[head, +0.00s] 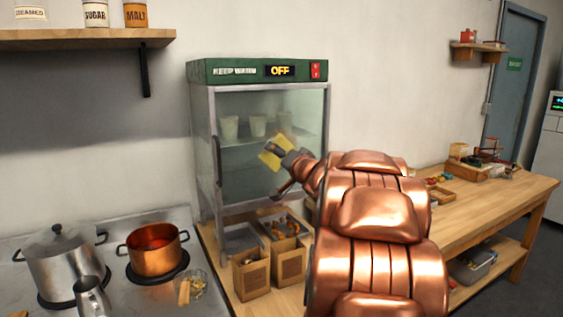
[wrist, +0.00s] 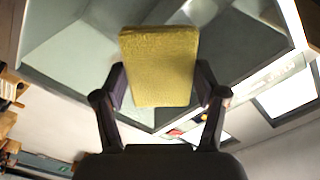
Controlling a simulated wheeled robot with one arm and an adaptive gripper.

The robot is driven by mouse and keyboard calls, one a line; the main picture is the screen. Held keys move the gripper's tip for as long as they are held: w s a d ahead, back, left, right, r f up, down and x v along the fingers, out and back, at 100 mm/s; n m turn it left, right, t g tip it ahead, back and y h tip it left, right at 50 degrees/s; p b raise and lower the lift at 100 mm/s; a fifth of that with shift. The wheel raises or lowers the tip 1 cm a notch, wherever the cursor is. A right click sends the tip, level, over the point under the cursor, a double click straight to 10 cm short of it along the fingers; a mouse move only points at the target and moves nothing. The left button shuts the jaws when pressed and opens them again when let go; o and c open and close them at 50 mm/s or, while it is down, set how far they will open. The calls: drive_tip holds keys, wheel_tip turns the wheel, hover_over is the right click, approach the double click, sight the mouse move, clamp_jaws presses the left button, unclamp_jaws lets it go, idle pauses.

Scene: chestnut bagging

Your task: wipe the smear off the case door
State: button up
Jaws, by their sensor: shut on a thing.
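The glass case (head: 203,130) stands on the wooden counter, with a green top and an "OFF" display. Its door (head: 236,172) is shut, and pale cups show behind the glass. My gripper (head: 286,157) is in front of the door, shut on a yellow cloth or sponge (head: 272,153). In the wrist view the yellow pad (wrist: 160,65) sits between both fingers, its far end close to the glass. I cannot tell whether it touches. I cannot make out the smear clearly; the pad and my arm cover part of the door.
Paper bags (head: 251,274) and a metal tray (head: 240,240) stand below the case front. A copper pot (head: 153,262) and a steel pot (head: 62,262) are on the stove at left. My arm hides part of the counter. A wooden table (head: 490,200) extends right.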

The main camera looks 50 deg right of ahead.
drive_tip(key=b+x, duration=0.1)
drive_tip(key=x, duration=0.1)
drive_tip(key=shift+w+f, duration=0.2)
drive_tip(key=shift+w, duration=0.1)
drive_tip(key=x, duration=0.2)
drive_tip(key=shift+w+d+r+b, duration=0.2)
drive_tip(key=shift+w+b, duration=0.1)
drive_tip(key=shift+p+x, duration=0.65)
drive_tip(key=shift+x, duration=0.3)
idle(0.6)
drive_tip(key=shift+s+d+p, duration=0.25)
drive_tip(key=shift+d+p, duration=0.4)
drive_tip(key=shift+p, duration=0.15)
drive_tip(key=shift+s+d+p, duration=0.25)
drive_tip(key=shift+d+p, duration=0.35)
drive_tip(key=shift+p, duration=0.2)
drive_tip(key=shift+s+d+p, duration=0.25)
drive_tip(key=shift+d+p, duration=0.4)
drive_tip(key=shift+p, duration=0.15)
